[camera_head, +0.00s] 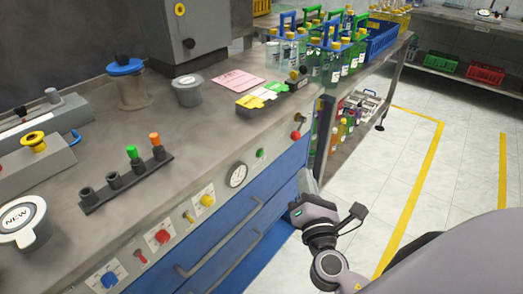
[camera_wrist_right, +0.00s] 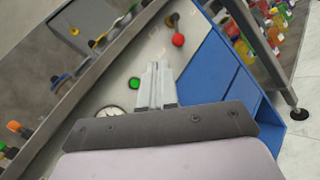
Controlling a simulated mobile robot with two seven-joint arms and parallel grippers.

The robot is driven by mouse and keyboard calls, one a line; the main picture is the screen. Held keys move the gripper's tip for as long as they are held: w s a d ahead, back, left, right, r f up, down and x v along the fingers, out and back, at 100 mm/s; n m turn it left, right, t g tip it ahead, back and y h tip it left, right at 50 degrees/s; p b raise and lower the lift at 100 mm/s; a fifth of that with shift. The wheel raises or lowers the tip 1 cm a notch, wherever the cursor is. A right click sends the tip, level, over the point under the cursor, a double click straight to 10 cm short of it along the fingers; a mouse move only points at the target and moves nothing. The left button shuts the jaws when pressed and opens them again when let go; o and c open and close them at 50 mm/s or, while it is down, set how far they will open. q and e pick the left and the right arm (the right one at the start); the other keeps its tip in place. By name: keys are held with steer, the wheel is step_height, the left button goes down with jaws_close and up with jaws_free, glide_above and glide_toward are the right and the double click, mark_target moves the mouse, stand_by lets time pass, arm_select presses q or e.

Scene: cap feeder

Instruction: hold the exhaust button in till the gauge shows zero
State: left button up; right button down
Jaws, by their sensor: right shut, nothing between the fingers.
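The round white gauge (camera_head: 237,174) is on the front panel of the bench; its needle is too small to read. It also shows, partly hidden, in the right wrist view (camera_wrist_right: 108,111). A small green button (camera_head: 260,153) is right of the gauge and appears left of my fingers in the wrist view (camera_wrist_right: 134,83). Blue (camera_head: 108,279), red (camera_head: 162,236) and yellow (camera_head: 207,200) knobs or buttons sit further left; I cannot read which one is the exhaust. My right gripper (camera_head: 303,176) is shut and empty, in front of the panel's right part, with no visible contact. My left gripper is out of view.
A red-balled lever (camera_head: 296,134) is on the panel right of the green button. Blue drawers with long handles (camera_head: 240,233) lie below. Bottle carriers (camera_head: 290,45) stand at the bench's far end. Open floor (camera_head: 400,150) is to the right.

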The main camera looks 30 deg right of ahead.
steer(key=w+a, duration=0.3)
steer(key=w, duration=0.5)
steer(key=shift+a, duration=0.2)
steer(key=shift+w, duration=0.15)
stand_by(1.9)
steer(key=shift+w+a, duration=0.15)
steer(key=shift+w, duration=0.15)
steer(key=shift+w+a+b, duration=0.2)
steer(key=shift+w+b, duration=0.15)
steer(key=shift+w, duration=0.05)
stand_by(2.4)
steer(key=shift+s, duration=0.1)
steer(key=shift+s+d, duration=0.35)
steer(key=shift+s, duration=0.35)
steer(key=shift+s, duration=0.1)
steer(key=shift+s+d+p, duration=0.1)
steer(key=shift+s+d, duration=0.25)
steer(key=shift+s, duration=0.4)
steer(key=shift+s+d+p, duration=0.15)
steer(key=shift+s+d, duration=0.15)
steer(key=shift+s, duration=0.4)
steer(key=shift+s+d+p, duration=0.1)
steer(key=shift+s+d, duration=0.25)
steer(key=shift+s, duration=0.4)
